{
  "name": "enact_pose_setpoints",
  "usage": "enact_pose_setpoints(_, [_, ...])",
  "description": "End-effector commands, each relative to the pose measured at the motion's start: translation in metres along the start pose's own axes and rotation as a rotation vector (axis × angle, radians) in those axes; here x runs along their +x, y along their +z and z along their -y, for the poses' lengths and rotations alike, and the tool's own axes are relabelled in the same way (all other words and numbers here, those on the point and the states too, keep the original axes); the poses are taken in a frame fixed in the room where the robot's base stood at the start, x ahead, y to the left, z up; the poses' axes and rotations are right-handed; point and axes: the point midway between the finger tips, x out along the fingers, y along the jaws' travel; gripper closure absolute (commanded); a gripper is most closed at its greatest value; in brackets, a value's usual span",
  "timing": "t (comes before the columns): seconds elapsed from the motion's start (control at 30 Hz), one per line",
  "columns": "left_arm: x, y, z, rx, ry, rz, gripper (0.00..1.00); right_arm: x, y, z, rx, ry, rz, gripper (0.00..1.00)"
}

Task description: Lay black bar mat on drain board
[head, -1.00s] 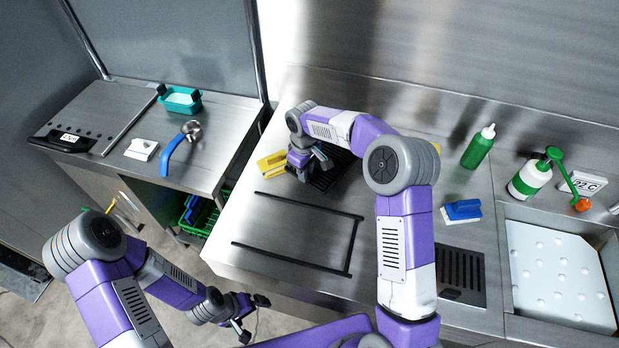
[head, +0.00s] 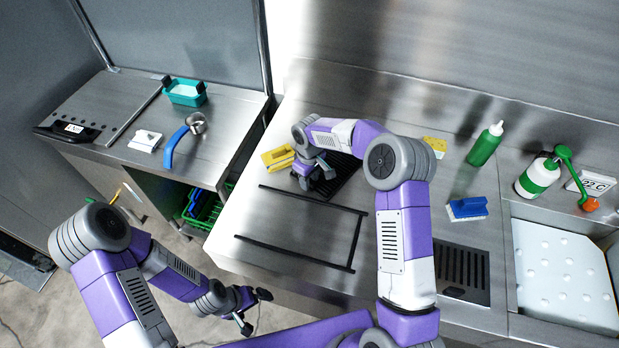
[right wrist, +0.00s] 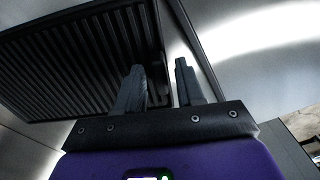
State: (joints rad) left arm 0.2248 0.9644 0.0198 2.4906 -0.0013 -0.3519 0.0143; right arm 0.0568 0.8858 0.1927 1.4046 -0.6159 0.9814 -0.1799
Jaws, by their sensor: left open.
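The black ribbed bar mat (head: 345,176) lies on the steel counter, partly hidden behind my right arm. In the right wrist view the mat (right wrist: 85,60) fills the upper left, with its raised rim near the fingers. My right gripper (head: 318,186) is at the mat's left side in the head view. Its fingers (right wrist: 160,85) are apart, with the mat's rim seeming to run between them; contact cannot be told. A rectangle edged by thin black strips (head: 300,256) lies in front; whether it is the drain board is unclear. My left gripper (head: 254,312) is open and empty over the floor.
A yellow object (head: 278,158) sits close left of my right gripper. The strip-edged area is bare.

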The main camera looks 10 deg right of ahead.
Motion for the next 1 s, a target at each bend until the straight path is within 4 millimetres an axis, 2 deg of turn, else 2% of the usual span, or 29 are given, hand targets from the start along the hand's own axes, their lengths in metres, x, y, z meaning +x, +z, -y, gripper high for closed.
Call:
enact_pose_setpoints(0.37, [-0.004, 0.0, -0.001, 0.0, 0.0, 0.0, 0.0, -0.005, 0.0, 0.0, 0.0, 0.001, 0.0, 0.59])
enact_pose_setpoints(0.47, [-0.004, 0.0, -0.001, 0.0, 0.0, 0.0, 0.0, -0.018, -0.001, -0.001, 0.001, 0.003, -0.004, 0.59])
enact_pose_setpoints(0.8, [-0.01, 0.001, -0.004, 0.0, 0.0, 0.0, 0.0, -0.091, -0.001, -0.001, 0.0, 0.003, -0.004, 0.59])
enact_pose_setpoints(1.0, [-0.012, 0.001, -0.005, 0.0, 0.0, 0.0, 0.0, -0.117, -0.001, 0.0, 0.0, 0.001, -0.002, 0.59])
